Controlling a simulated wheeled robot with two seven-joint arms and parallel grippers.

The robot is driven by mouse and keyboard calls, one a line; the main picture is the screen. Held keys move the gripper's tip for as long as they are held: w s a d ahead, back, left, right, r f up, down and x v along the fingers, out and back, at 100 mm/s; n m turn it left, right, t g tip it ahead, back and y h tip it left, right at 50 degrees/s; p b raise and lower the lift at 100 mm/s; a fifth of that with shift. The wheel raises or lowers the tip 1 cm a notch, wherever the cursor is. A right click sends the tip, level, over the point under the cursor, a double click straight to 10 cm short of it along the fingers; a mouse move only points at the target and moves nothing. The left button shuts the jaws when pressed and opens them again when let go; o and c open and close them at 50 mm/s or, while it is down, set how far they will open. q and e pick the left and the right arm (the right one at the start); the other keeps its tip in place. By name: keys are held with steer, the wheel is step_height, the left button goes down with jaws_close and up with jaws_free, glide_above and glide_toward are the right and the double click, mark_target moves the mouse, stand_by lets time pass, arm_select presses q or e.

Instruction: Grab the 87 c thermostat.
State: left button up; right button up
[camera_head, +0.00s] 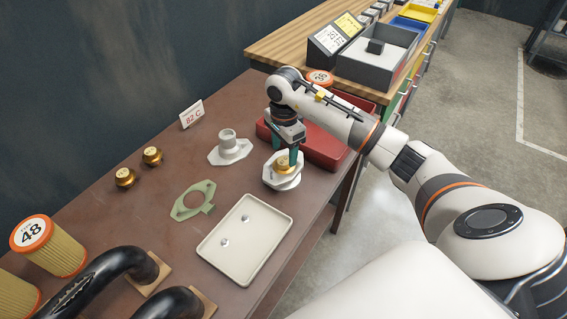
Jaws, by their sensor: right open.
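A brass thermostat (284,163) sits in a pale grey housing (282,181) near the table's right edge. My right gripper (287,152) points down at this thermostat with its teal fingers open. The fingers partly cover the thermostat, and I cannot tell whether they touch it. Two more brass thermostats stand at the back left of the table, one farther back (152,156) and one nearer (124,178). Any marking on the thermostats is too small to read. A small card (192,115) reading 82 C stands behind them to the right. My left gripper is not in view.
A white flanged outlet (228,147), a green gasket (193,200) and a cream tray (245,240) with two small metal pieces lie mid-table. A red bin (322,146) stands behind my right gripper. Orange-topped filters (48,245) and black hoses (110,275) fill the near left.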

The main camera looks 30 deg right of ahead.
mark_target(284, 161)
step_height(284, 161, down, 3)
steer(key=shift+a+f, duration=0.1)
steer(key=shift+c, duration=0.3)
steer(key=c, duration=1)
